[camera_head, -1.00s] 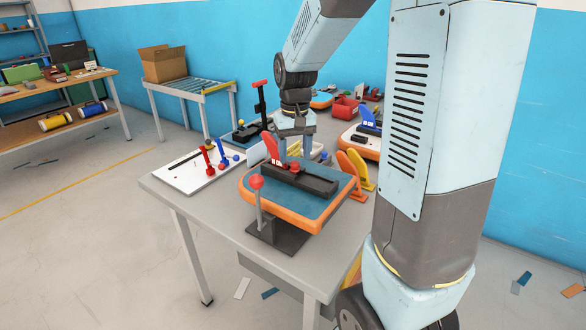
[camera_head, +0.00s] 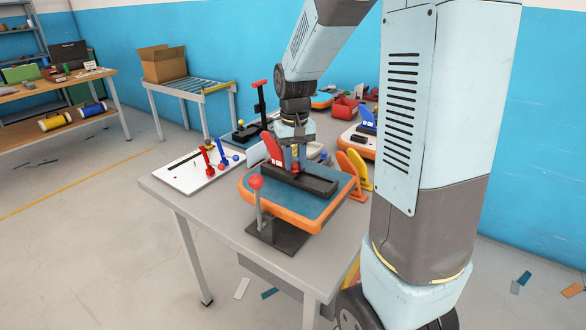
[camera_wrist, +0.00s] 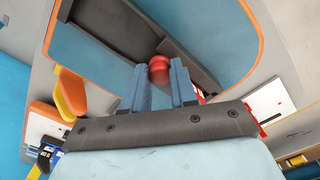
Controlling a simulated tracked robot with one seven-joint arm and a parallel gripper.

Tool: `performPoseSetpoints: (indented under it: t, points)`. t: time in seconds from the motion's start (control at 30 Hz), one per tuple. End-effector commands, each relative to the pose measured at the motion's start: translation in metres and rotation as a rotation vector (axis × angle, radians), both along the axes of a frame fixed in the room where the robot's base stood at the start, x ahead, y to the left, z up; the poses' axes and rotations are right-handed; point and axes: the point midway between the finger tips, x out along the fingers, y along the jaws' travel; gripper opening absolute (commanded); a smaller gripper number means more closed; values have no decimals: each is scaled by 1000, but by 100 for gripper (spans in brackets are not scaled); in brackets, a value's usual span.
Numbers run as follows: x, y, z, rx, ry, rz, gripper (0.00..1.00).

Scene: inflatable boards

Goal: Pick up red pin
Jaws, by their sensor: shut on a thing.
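The red pin (camera_wrist: 159,70) shows its round red head between the tips of my gripper's two blue fingers (camera_wrist: 160,84) in the wrist view. In the head view my gripper (camera_head: 295,160) points down over the black fixture on the blue-topped board with an orange rim (camera_head: 313,222). The fingers are closed in around the red pin's head, at the black fixture. The lower part of the pin is hidden, so I cannot tell whether it is still seated in the fixture.
A lever with a red ball knob (camera_head: 256,182) stands at the board's near edge. A white board with red and blue tools (camera_head: 192,182) lies to the left. Orange and yellow paddles (camera_head: 357,173) stand to the right. More boards and a red bin (camera_head: 345,107) are behind.

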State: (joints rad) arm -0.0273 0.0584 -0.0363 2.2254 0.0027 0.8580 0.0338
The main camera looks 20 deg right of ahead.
Motion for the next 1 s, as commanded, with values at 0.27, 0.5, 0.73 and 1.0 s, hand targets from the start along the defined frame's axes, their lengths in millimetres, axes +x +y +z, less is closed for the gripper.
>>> performPoseSetpoints:
  t: [0.27, 0.5, 0.73, 1.0]
  points:
    - [0, 0, 0, 0, 0, 0, 0]
    - [1, 0, 13, 0, -4, 0, 0]
    - [-14, 2, 49, 0, -6, 1, 0]
    - [-55, 8, 96, 0, -5, 1, 0]
